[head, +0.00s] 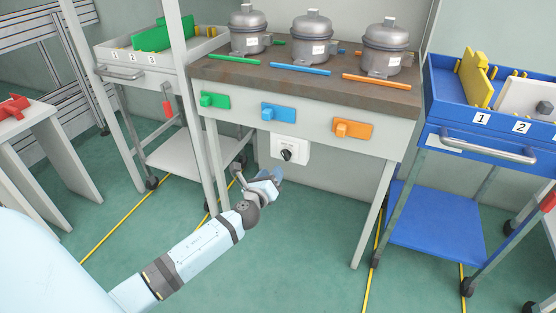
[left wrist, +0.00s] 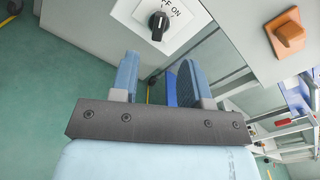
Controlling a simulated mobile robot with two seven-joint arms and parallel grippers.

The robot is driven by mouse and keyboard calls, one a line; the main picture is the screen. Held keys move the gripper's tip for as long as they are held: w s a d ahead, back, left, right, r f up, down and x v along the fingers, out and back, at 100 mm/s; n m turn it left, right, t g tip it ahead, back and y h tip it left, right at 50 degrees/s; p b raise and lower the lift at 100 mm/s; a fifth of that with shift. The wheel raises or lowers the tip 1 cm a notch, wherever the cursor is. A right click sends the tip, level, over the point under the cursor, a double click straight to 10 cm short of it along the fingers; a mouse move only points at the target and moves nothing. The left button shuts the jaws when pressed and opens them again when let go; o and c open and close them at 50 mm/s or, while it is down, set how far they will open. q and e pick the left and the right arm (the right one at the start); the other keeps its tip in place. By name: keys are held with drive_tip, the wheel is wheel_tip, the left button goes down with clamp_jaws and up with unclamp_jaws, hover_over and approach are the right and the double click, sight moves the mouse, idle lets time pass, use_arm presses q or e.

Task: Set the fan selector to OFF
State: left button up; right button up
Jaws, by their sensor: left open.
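The fan selector is a black rotary knob (head: 287,155) on a white plate (head: 300,147), below the grey workbench's front panel. In the left wrist view the knob (left wrist: 158,22) sits at the top, and the printed ON and part of OFF show beside it. I cannot tell clearly which mark it points at. My left gripper (head: 272,178) is below and slightly left of the selector, apart from it. In the left wrist view its two blue fingers (left wrist: 160,70) are spread with nothing between them. My right gripper is not in view.
Green (head: 214,100), blue (head: 279,112) and orange (head: 352,129) switches are on the bench front above the selector. Three grey compressors stand on the bench top (head: 300,80). A blue cart (head: 440,215) is at right, a grey cart (head: 185,155) at left.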

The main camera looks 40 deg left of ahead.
use_arm(q)
drive_tip(key=shift+v, duration=2.2)
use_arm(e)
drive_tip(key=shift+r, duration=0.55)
